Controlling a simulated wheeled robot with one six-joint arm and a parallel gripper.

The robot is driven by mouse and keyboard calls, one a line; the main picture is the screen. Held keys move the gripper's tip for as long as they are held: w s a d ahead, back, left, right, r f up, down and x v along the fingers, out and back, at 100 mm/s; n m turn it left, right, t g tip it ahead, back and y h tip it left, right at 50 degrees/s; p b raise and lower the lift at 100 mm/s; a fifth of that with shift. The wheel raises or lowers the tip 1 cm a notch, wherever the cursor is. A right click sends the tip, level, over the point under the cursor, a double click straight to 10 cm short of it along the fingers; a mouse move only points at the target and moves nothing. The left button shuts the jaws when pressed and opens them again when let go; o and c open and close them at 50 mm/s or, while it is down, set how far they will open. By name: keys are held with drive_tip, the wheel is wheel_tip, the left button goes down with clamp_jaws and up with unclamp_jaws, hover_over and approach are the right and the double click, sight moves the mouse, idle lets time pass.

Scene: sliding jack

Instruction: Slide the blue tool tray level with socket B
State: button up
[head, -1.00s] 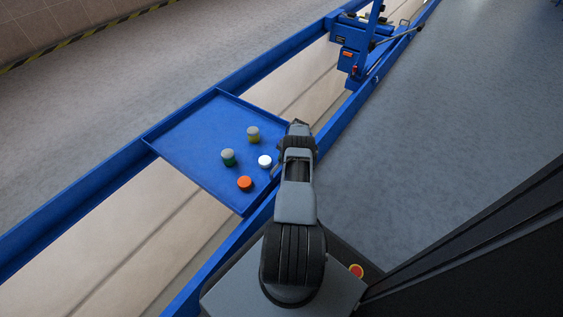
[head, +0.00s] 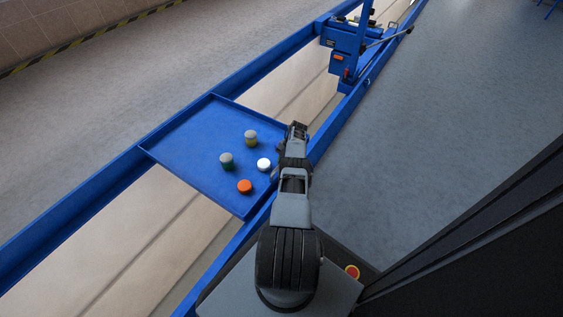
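The blue tool tray (head: 190,135) lies across the two blue rails, in the left middle of the head view. My gripper (head: 297,130) is at the tray's right-hand edge, beside its far right corner. It looks dark and small, and my arm partly covers it. I cannot tell whether its fingers are open, shut or touching the tray edge. Socket B cannot be made out in this view.
On the tray stand a grey-topped green pot (head: 227,161), a grey-topped yellow pot (head: 250,139), a white cap (head: 264,164) and an orange cap (head: 245,186). A blue jack unit (head: 343,62) with a lever stands farther along the rails.

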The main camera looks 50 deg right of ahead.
drive_tip(key=o, duration=0.4)
drive_tip(key=shift+d+r, duration=0.1)
drive_tip(key=shift+s, duration=0.1)
drive_tip(key=v, duration=1.2)
drive_tip(key=shift+r, duration=0.2)
